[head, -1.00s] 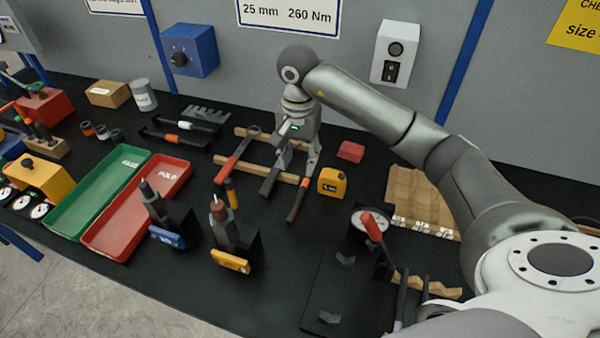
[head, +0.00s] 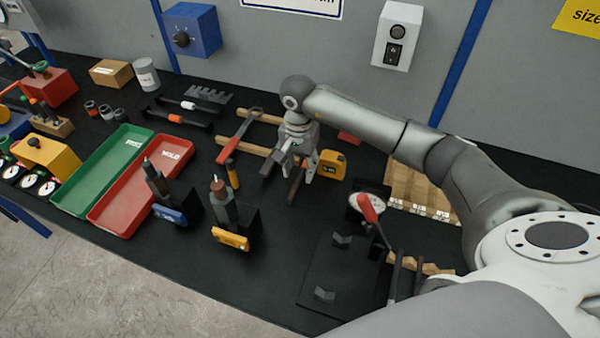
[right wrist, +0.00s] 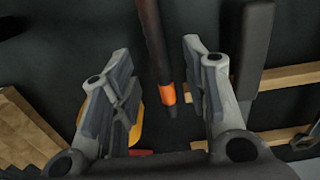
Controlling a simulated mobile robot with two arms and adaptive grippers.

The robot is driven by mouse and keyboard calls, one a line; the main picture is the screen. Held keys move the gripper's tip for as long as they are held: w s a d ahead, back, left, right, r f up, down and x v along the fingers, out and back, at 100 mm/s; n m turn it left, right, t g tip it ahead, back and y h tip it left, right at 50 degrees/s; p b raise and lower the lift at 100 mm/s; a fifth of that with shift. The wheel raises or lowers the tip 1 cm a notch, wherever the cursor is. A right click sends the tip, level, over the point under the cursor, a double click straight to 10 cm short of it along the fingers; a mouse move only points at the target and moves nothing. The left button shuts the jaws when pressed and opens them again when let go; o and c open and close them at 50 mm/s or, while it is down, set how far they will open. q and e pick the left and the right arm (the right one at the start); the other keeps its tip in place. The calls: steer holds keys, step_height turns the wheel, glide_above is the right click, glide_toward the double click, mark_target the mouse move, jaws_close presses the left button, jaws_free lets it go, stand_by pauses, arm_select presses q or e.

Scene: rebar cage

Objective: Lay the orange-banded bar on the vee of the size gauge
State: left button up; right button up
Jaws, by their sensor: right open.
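The orange-banded bar, dark with an orange band near one end, lies at the middle of the bench in the head view (head: 295,188). In the right wrist view the bar (right wrist: 153,45) runs between the open fingers. My right gripper (head: 290,178) is open above the bar, its fingers either side of it, with nothing held; it also shows in the right wrist view (right wrist: 155,62). The size gauge (head: 318,262) is a black plate with two vee blocks (head: 342,240), a dial (head: 366,206) and a red-handled lever, right of the bar and nearer me. My left gripper is out of view.
A yellow tape measure (head: 332,164) stands close to the right of the gripper. Two upright tools with blue and yellow tags (head: 230,238) stand left of the gauge. Green and red trays (head: 125,215) lie farther left.

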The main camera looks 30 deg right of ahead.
mark_target(300, 177)
steer(key=shift+f, duration=1.2)
jaws_close()
